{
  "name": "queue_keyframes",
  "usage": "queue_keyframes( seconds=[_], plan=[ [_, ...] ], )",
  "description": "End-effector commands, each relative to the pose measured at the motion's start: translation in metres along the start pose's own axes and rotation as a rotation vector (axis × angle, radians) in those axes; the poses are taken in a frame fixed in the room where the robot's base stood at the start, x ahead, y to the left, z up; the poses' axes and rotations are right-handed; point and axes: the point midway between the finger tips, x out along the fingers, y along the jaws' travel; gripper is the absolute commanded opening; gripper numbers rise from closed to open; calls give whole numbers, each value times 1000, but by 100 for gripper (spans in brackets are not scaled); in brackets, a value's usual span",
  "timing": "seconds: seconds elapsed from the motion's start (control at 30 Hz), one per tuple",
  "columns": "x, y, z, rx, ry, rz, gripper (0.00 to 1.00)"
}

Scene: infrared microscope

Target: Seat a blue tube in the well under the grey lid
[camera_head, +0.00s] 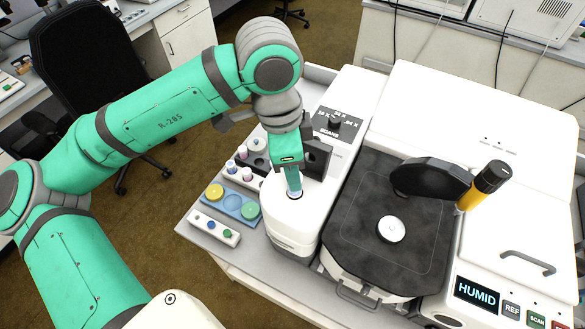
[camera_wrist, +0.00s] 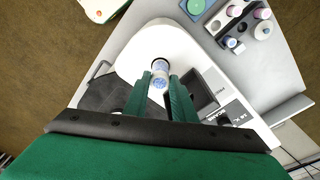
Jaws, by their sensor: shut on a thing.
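My gripper (camera_head: 293,188) is shut on a blue tube (camera_wrist: 160,76), which is pale blue with a speckled top. The tube stands between the two green fingers, over the rounded white front part of the device (camera_head: 292,222). A dark rim of the well (camera_wrist: 158,62) shows just beside the tube in the wrist view. The tube's lower end is hidden, so I cannot tell how deep it sits. The dark grey lid (camera_head: 318,158) stands raised just behind my gripper and also shows right of the fingers in the wrist view (camera_wrist: 199,91).
Racks with blue, pink and white tubes (camera_head: 250,165) and a blue tray with coloured round lids (camera_head: 234,204) stand left of the device. A small rack (camera_head: 214,228) lies nearer the front. The large microscope with a black stage (camera_head: 375,225) stands close on the right.

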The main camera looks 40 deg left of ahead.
Motion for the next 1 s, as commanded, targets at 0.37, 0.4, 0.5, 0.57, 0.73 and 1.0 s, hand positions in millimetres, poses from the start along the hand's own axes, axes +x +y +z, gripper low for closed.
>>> queue_keyframes(
  seconds=[0.37,0.4,0.5,0.57,0.73,1.0],
  plan=[
    [4,0,0,0,1,1,2],
    [5,0,0,0,1,1,2],
    [7,0,1,0,1,1,2],
    [8,0,1,0,0,1,2],
    [11,0,1,0,0,0,2],
    [15,0,2,0,0,1,2]
  ],
)
